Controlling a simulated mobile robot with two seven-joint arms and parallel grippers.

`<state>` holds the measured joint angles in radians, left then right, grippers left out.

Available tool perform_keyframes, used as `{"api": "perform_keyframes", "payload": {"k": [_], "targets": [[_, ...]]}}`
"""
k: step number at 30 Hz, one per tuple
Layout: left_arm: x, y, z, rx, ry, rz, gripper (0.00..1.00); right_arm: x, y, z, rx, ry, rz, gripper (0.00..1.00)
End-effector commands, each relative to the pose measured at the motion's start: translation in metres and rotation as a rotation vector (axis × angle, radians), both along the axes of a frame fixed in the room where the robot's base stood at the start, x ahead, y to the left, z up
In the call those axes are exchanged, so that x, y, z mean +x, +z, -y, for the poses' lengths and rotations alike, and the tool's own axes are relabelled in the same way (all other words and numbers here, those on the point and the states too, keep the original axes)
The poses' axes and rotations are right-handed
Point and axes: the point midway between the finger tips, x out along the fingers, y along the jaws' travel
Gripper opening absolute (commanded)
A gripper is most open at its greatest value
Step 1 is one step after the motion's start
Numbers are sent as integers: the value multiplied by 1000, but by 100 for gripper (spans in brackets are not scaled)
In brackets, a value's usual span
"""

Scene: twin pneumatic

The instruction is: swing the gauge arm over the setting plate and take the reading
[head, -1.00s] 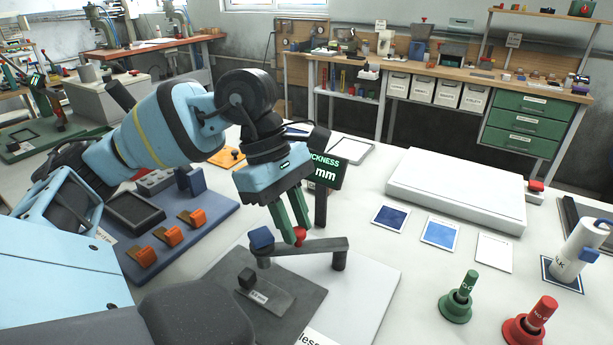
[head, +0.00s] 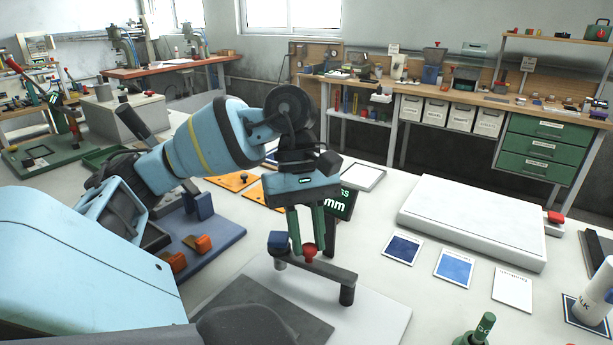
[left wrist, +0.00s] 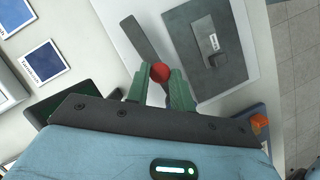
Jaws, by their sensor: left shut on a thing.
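The gauge arm (head: 325,269) is a dark bar on a post, with a blue head (head: 278,241) at its free end and a red knob (head: 309,254) on top. My left gripper (head: 306,240) is shut on this knob from above. The knob also shows between the green fingers in the left wrist view (left wrist: 160,73). There, a small grey plate (left wrist: 201,38) with a block and a white label lies on a dark base plate (left wrist: 205,78), beside the bar. The thickness display (head: 340,204) is partly hidden behind the gripper; only "mm" and part of its heading show. My right gripper is not in view.
A white slab (head: 475,222), blue cards (head: 403,248) and a green-handled stamp (head: 478,332) are to the right. A blue tray with orange parts (head: 202,244) lies behind my left arm. The bench just right of the gauge is clear.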

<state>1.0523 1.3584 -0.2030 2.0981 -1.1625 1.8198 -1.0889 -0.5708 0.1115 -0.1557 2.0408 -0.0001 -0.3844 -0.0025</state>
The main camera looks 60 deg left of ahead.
Motion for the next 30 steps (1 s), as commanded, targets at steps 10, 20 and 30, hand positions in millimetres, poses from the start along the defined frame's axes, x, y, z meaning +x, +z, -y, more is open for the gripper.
{"api": "perform_keyframes", "payload": {"k": [10, 20, 30], "targets": [[1, 0, 0, 1, -40, 2, 0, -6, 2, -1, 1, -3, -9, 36], [1, 0, 0, 1, -40, 2, 29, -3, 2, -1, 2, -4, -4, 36], [1, 0, 0, 1, -41, 1, 45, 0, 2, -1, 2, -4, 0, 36]]}}
